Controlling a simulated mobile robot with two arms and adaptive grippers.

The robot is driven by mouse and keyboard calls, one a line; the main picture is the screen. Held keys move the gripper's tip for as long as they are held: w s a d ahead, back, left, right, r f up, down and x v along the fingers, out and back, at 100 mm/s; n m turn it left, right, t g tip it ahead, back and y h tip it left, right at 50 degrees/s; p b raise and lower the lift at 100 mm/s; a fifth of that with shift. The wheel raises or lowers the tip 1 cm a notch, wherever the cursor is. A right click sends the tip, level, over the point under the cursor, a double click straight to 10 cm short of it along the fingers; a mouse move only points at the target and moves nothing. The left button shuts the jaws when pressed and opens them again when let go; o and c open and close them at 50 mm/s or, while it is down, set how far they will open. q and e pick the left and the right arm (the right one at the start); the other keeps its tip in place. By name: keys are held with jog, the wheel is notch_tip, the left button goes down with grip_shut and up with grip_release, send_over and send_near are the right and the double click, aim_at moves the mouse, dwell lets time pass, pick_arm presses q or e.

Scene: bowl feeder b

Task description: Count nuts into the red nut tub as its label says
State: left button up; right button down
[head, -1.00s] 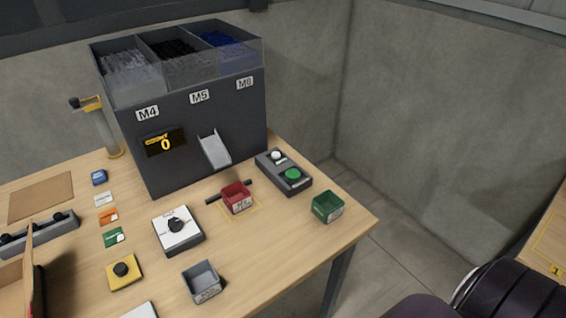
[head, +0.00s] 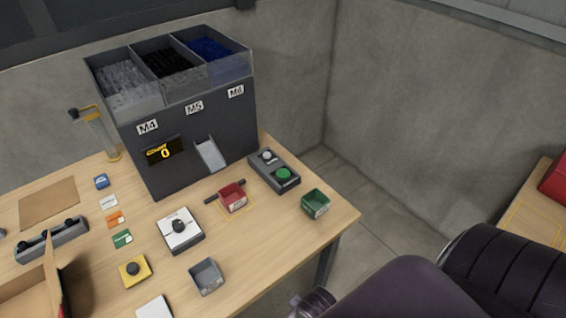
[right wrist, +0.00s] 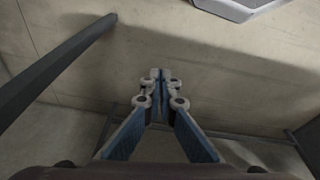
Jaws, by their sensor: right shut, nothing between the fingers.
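The red nut tub (head: 233,199) stands upright in a yellow-marked square in front of the feeder's chute (head: 210,154); its label is too small to read. The dark feeder (head: 200,125) has bins marked M4, M5 and M6, and its display (head: 164,151) reads 0. A white box with a black knob (head: 180,229) stands left of the tub. A control box with a white and a green button (head: 274,171) stands right of it. My right gripper (right wrist: 159,78) is shut and empty, away from the table items. My left gripper is not in view.
A green tub (head: 316,203) stands near the table's right edge. A grey tub (head: 206,277), a yellow button box (head: 135,270) and several coloured cards stand or lie at the front and left. An open cardboard box (head: 30,285) is front left. A red object (head: 555,180) is far right.

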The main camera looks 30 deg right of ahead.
notch_tip(320, 180, up, 22)
jog(key=w+f+n+t+p, duration=0.1)
jog(key=w+p, duration=0.1)
jog(key=p, duration=0.2)
jog(key=w+n, duration=0.3)
jog(key=w+a+r+n+t+y, duration=0.1)
jog(key=w+n, duration=0.2)
jog(key=w, duration=0.1)
jog(key=w+a+r+n+t+y, duration=0.1)
jog(key=w+n, duration=0.2)
jog(key=shift+w+a, duration=0.1)
jog(key=shift+w, duration=0.25)
jog(key=w+n, duration=0.2)
jog(key=w+d+r+n, duration=0.1)
jog(key=w+n, duration=0.1)
jog(key=w+d+r+n, duration=0.1)
jog(key=w+n, duration=0.1)
jog(key=shift+w+d+r+t+p, duration=0.1)
jog(key=shift+w+d+t+p, duration=0.1)
jog(key=shift+t+p, duration=0.2)
jog(key=w+d+r+n+t, duration=0.1)
jog(key=w+d+r+n, duration=0.4)
jog(key=d, duration=0.3)
jog(key=w+d+r+n+t, duration=0.1)
jog(key=w+d+r+n, duration=0.4)
jog(key=w+d, duration=0.2)
jog(key=shift+w+d+r+h+p, duration=0.2)
jog(key=shift+w+d+h+p, duration=0.1)
jog(key=shift+d, duration=0.95)
